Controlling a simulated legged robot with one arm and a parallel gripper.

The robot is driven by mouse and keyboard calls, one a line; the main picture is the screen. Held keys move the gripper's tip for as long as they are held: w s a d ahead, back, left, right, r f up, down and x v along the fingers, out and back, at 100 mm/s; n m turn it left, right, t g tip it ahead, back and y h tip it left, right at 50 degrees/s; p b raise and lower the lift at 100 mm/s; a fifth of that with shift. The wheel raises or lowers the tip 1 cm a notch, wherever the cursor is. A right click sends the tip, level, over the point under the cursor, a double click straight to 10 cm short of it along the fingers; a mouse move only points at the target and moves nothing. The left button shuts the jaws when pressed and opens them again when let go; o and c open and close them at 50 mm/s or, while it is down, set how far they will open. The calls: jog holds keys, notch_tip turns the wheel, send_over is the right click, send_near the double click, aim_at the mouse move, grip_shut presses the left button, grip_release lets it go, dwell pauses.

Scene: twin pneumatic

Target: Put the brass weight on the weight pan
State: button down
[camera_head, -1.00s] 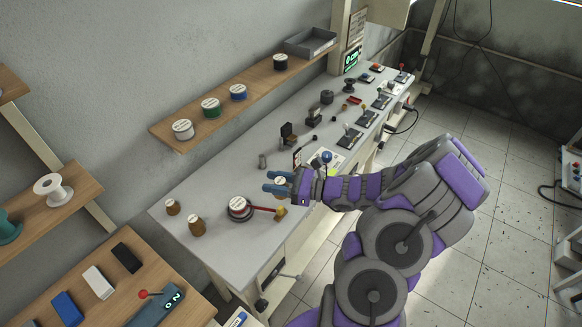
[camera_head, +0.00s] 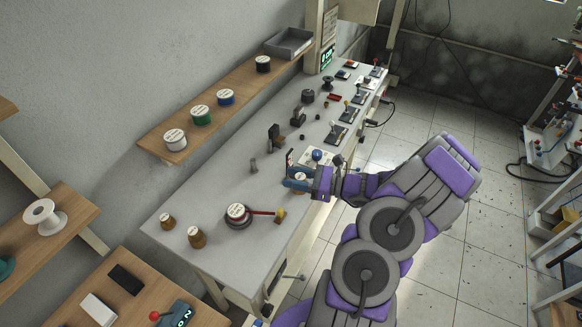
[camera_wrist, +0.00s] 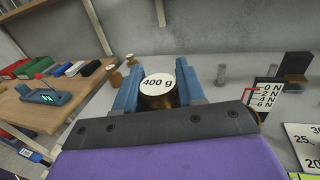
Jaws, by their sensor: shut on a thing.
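The brass weight, with a white top marked 400 g, sits between the two blue fingers of my gripper (camera_wrist: 158,95) in the wrist view; its label (camera_wrist: 158,82) faces the camera. In the head view my gripper (camera_head: 297,181) is shut on it near the bench's right edge, next to the upright N scale card (camera_head: 289,160). The card (camera_wrist: 266,98) is right of the fingers in the wrist view. I cannot tell the height above the bench.
Two smaller brass weights (camera_head: 168,222) (camera_head: 196,237) stand at the bench's near left. Bare bench top (camera_head: 215,195) lies to the left.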

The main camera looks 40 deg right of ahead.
jog(key=w+d, duration=0.2)
jog(key=w+d+f, duration=0.1)
jog(key=w+d, duration=0.1)
jog(key=w+d+b, duration=0.1)
jog(key=w+d, duration=0.1)
jog(key=w, duration=0.1)
jog(key=shift+d+f, duration=0.15)
jog(key=shift+d, duration=0.05)
jog(key=shift+w, duration=0.25)
jog(key=shift+w+a, duration=0.3)
jog(key=shift+w, duration=0.05)
jog(key=f, duration=0.1)
jog(key=f+b, duration=0.1)
jog(key=shift+a+f, duration=0.25)
jog(key=shift+f, duration=0.05)
jog(key=shift+d+f, duration=0.1)
jog(key=shift+f, duration=0.25)
jog(key=shift+d, duration=0.45)
jog(key=c, duration=0.9)
grip_release()
jog(key=shift+d, duration=0.15)
jog(key=shift+o, duration=1.2)
jog(key=shift+a, duration=0.35)
jog(key=shift+a+r, duration=0.1)
jog(key=shift+a, duration=0.15)
jog(key=p+v, duration=0.1)
jog(key=v, duration=1.1)
jog(key=shift+d+p, duration=0.3)
jog(key=shift+p, duration=0.1)
